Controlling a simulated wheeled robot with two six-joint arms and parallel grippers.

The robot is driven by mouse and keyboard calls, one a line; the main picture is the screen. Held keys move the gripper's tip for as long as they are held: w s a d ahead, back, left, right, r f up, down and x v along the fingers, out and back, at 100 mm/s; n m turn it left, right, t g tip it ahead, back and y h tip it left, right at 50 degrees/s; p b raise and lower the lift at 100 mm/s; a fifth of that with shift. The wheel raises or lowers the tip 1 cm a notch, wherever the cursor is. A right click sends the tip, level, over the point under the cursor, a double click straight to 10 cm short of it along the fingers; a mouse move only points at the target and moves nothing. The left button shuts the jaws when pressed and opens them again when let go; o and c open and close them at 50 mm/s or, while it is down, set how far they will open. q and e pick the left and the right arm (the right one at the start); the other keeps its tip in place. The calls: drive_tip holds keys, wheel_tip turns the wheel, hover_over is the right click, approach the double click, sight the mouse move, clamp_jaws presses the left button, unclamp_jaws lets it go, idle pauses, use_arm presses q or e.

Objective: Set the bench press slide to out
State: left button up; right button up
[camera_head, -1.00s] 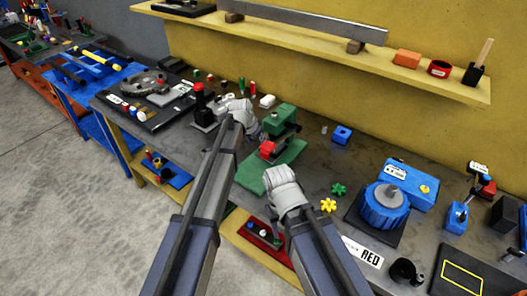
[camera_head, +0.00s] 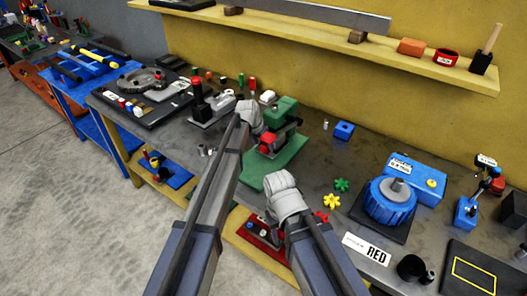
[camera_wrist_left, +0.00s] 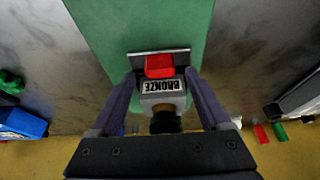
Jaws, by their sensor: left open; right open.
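The green bench press (camera_head: 285,112) stands on a green base plate (camera_head: 262,173) on the bench, and its red-tipped part (camera_head: 267,149) faces the front. In the left wrist view, a red block (camera_wrist_left: 159,66) and a grey block with a BRONZE label (camera_wrist_left: 160,86) lie over the green plate (camera_wrist_left: 140,25). My left gripper (camera_head: 250,120) is beside the press; in the wrist view its open fingers (camera_wrist_left: 163,85) stand on either side of the labelled block. Contact cannot be told. My right gripper (camera_head: 284,183) is open over the front of the green plate, its fingertips mostly hidden.
A black press-like tool with a red knob (camera_head: 197,82) stands left of my left gripper. Green and yellow star knobs (camera_head: 342,185), a blue round machine (camera_head: 388,203) and a RED label (camera_head: 367,248) are at the right. A red tray (camera_head: 258,236) lies below my right gripper.

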use_arm(q)
drive_tip(key=shift+w+d+f, duration=0.15)
drive_tip(key=shift+w+f, duration=0.05)
drive_tip(key=shift+f, duration=0.4)
clamp_jaws()
idle(1.0)
